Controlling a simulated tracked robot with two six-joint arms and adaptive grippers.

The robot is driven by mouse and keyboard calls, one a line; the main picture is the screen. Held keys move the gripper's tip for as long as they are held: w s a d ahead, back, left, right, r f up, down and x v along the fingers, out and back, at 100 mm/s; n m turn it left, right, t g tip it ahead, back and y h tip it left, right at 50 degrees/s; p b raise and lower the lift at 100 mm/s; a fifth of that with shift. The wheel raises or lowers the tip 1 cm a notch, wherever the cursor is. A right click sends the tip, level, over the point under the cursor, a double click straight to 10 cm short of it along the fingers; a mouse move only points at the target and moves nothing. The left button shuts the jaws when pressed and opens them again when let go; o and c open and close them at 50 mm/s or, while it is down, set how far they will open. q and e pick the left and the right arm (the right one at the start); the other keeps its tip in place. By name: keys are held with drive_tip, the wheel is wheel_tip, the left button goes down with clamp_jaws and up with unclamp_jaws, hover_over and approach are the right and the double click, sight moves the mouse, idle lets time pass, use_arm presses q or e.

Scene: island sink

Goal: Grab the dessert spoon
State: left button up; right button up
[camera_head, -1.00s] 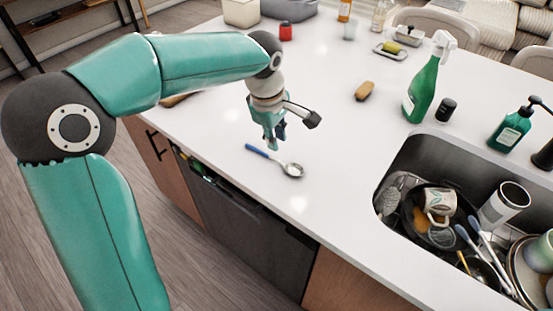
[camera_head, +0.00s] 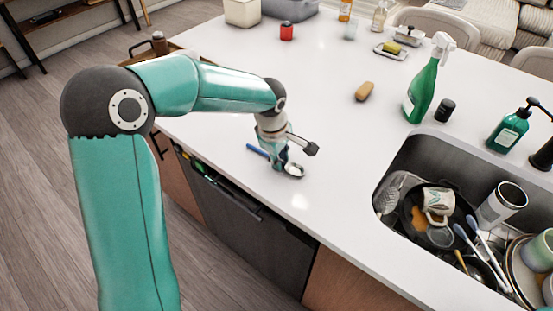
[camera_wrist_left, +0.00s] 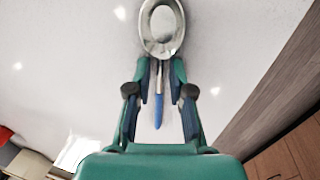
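The dessert spoon (camera_head: 257,151) lies on the white countertop near its front edge, with a blue handle and a shiny metal bowl. It also shows in the left wrist view (camera_wrist_left: 159,111), bowl at the top and handle pointing down between my fingers. My left gripper (camera_head: 280,166) is low over the spoon, hiding its neck in the head view. In the left wrist view its two fingertips (camera_wrist_left: 160,72) are apart on either side of the neck, with a gap visible on both sides. My right gripper is in no view.
A sink (camera_head: 405,160) full of dishes lies to the right. A brown brush or sponge (camera_head: 364,91), a green spray bottle (camera_head: 421,93) and a black small jar (camera_head: 445,110) stand farther back. The counter around the spoon is clear.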

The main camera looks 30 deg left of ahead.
use_arm(q)
clamp_jaws()
drive_tip(key=shift+r, duration=0.15)
